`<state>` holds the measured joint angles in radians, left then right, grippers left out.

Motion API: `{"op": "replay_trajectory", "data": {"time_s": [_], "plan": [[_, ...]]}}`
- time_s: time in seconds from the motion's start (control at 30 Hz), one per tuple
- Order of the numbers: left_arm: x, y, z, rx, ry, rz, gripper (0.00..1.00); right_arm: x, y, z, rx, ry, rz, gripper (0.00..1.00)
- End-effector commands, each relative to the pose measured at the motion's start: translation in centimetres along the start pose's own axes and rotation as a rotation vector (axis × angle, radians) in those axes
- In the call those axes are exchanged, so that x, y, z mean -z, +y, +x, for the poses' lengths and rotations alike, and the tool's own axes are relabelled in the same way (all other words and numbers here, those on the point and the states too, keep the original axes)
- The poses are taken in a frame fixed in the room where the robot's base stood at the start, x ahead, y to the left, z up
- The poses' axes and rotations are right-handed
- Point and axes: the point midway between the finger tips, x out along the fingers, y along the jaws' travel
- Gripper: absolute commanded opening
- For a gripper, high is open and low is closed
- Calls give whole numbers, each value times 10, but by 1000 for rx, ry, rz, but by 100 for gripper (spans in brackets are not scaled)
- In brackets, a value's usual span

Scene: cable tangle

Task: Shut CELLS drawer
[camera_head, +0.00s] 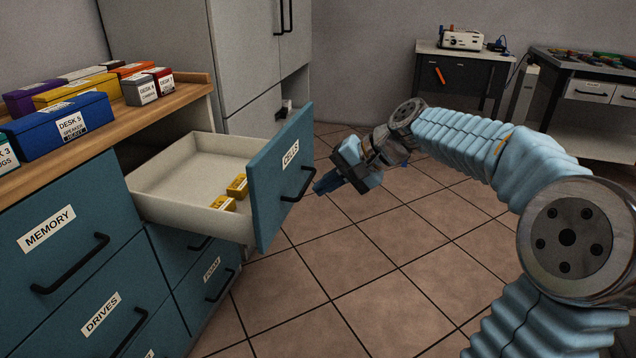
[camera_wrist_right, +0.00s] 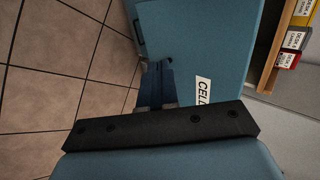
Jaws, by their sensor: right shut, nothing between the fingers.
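The CELLS drawer (camera_head: 262,190) stands pulled far out of the teal cabinet in the head view. Its teal front has a white CELLS label and a black bar handle (camera_head: 299,185). Inside its pale tray lie small yellow boxes (camera_head: 236,187). My right gripper (camera_head: 318,188) is shut and empty, with its tips close to the handle on the outer side of the front. I cannot tell whether they touch. In the right wrist view the drawer front (camera_wrist_right: 205,55) fills the middle, with the gripper fingers (camera_wrist_right: 157,82) in front of it. My left gripper is not in view.
The MEMORY drawer (camera_head: 75,225) and DRIVES drawer (camera_head: 120,310) are shut. Labelled boxes, including a blue one (camera_head: 65,125), stand on the wooden top (camera_head: 180,98). A grey cupboard (camera_head: 240,60) stands behind. The tiled floor (camera_head: 400,270) is clear; two benches stand at the back right.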

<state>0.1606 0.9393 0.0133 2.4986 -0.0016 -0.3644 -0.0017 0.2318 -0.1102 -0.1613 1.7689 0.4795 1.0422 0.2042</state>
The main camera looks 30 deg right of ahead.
Motion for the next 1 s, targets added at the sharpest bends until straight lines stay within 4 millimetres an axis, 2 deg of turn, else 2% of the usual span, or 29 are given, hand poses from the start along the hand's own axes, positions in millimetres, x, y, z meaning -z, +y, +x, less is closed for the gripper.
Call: {"op": "replay_trajectory", "data": {"time_s": [0.1, 0.33, 0.4, 0.6, 1.0], "plan": [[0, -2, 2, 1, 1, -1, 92, -1, 2, 28, -2, -4, 1, 0], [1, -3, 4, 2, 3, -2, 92, 0, 2, 77, -3, -4, 0, 0], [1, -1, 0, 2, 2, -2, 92, 0, -9, 83, -2, -2, -2, 0], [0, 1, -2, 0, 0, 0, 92, 0, -23, 100, -3, -1, -1, 0], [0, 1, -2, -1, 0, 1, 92, 0, -26, 104, -2, 0, -1, 0]]}}
